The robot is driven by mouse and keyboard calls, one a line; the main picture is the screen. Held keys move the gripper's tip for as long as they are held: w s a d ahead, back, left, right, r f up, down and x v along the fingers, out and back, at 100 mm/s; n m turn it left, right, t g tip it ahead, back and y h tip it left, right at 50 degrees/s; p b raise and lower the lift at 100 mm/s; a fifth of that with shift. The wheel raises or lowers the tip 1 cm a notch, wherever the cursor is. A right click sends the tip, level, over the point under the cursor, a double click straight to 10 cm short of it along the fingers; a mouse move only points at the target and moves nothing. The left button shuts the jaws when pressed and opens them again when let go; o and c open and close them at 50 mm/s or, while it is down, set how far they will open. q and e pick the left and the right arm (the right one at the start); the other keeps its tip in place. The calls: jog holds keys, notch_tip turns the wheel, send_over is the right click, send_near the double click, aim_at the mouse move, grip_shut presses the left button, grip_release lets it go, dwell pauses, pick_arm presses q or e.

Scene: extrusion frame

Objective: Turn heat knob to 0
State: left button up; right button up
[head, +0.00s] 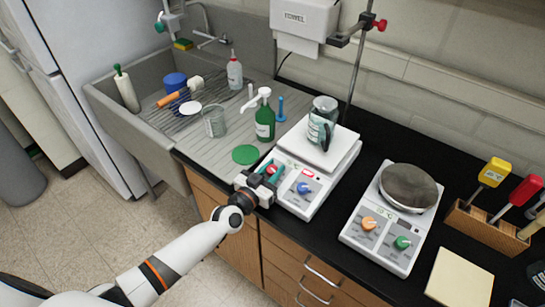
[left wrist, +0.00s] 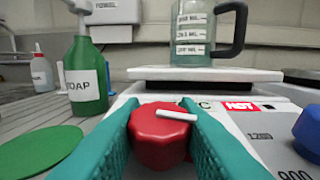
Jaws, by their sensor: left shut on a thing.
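The red heat knob (left wrist: 157,136) sits on the front panel of the white hot plate (head: 328,190) and has a white pointer bar. My left gripper (head: 265,178) is at this knob, and its two teal fingers are shut on the knob's sides in the left wrist view (left wrist: 160,140). The pointer bar lies nearly level, tilted slightly down to the right. The scale around the knob is mostly hidden by the fingers. A blue knob (head: 304,188) sits to the right on the same panel. My right gripper is not in view.
A glass vessel with a dark handle (head: 322,122) stands on the hot plate's top. A green soap bottle (head: 265,122) and a green disc (head: 245,154) are close by on the left. A second device (head: 391,243) with orange and green knobs stands to the right.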

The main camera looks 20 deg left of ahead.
pick_arm(q)
jog(key=n+y+p, duration=0.1)
jog(key=y+p, duration=0.1)
jog(key=n+y+p, duration=0.2)
jog(key=shift+d+r+t, duration=0.1)
jog(key=shift+r+t, duration=0.1)
jog(key=shift+t, duration=0.1)
jog(key=shift+f+n+y+p, duration=0.2)
jog(key=shift+n+y+p, duration=0.35)
jog(key=shift+n+y, duration=1.25)
jog(key=shift+y, duration=0.5)
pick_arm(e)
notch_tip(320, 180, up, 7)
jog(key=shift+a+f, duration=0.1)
pick_arm(q)
jog(key=o, duration=1)
jog(key=shift+f, duration=0.1)
